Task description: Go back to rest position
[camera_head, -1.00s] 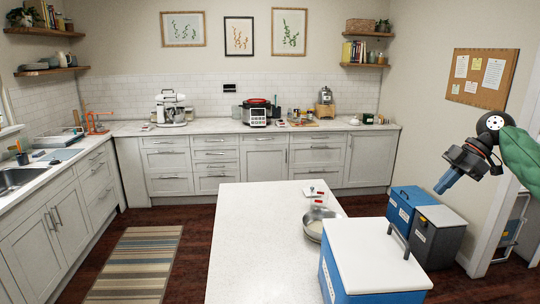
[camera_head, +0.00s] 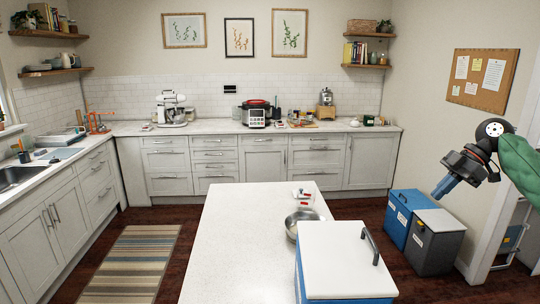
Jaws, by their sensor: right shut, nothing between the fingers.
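My right gripper (camera_head: 446,187) hangs in the air at the right side of the head view, its blue fingers shut and empty. It points down and to the left, above the blue and grey bins on the floor, apart from everything. The dark wrist and green arm behind it come in from the right edge. My left gripper is not in view.
A white island (camera_head: 225,240) fills the middle front. A metal bowl (camera_head: 300,221) and a blue cooler with a white lid (camera_head: 340,255) stand at its right. A blue bin (camera_head: 408,213) and a grey bin (camera_head: 437,243) stand on the floor. A striped rug (camera_head: 134,262) lies left.

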